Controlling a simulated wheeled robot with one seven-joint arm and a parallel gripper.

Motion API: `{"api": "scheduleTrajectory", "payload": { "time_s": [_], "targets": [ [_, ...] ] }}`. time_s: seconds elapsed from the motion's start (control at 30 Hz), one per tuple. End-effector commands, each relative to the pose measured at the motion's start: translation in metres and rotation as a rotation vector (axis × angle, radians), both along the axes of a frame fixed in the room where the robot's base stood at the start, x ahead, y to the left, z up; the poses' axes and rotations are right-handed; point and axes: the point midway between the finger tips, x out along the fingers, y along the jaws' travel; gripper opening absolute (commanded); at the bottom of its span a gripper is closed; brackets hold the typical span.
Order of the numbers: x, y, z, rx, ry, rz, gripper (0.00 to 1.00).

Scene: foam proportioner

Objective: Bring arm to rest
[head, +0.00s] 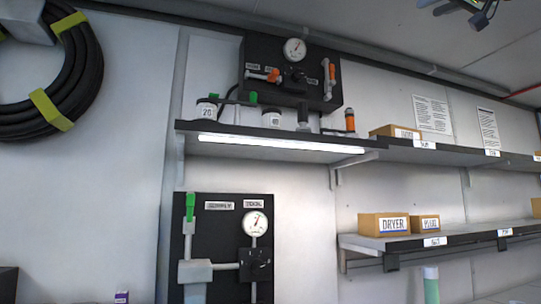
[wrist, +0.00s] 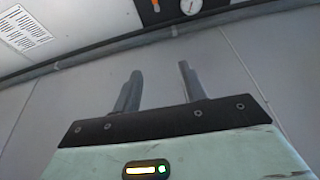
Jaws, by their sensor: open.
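My gripper (wrist: 160,88) shows in the wrist view, with its two dark fingers spread apart and nothing between them. Behind the fingers is a plain pale wall panel. The gripper does not clearly show in the head view. The black proportioner panel (head: 262,72) with a round gauge and orange-handled valves is high on the wall in the head view. A lower black panel (head: 226,225) carries a gauge, a green-handled valve and grey pipes. No contact between my gripper and any object shows.
A lit shelf (head: 270,147) holds small jars under the upper panel. Shelves at right hold cardboard boxes, including one labelled DRYER (head: 383,225). A coiled black hose (head: 82,75) hangs at upper left. A paper sheet (wrist: 24,30) shows on the wall in the wrist view.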

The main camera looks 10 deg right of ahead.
Motion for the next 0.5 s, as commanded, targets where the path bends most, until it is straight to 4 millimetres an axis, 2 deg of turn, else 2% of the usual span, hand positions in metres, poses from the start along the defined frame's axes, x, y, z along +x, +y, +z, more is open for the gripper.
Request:
{"api": "scheduleTrajectory", "payload": {
  "time_s": [0.27,0.5],
  "targets": [
    [0.045,0.006,-0.024,0.071,0.091,0.049,0.42],
    [0.108,0.027,-0.07,0.153,0.234,0.117,0.42]
  ]
}}
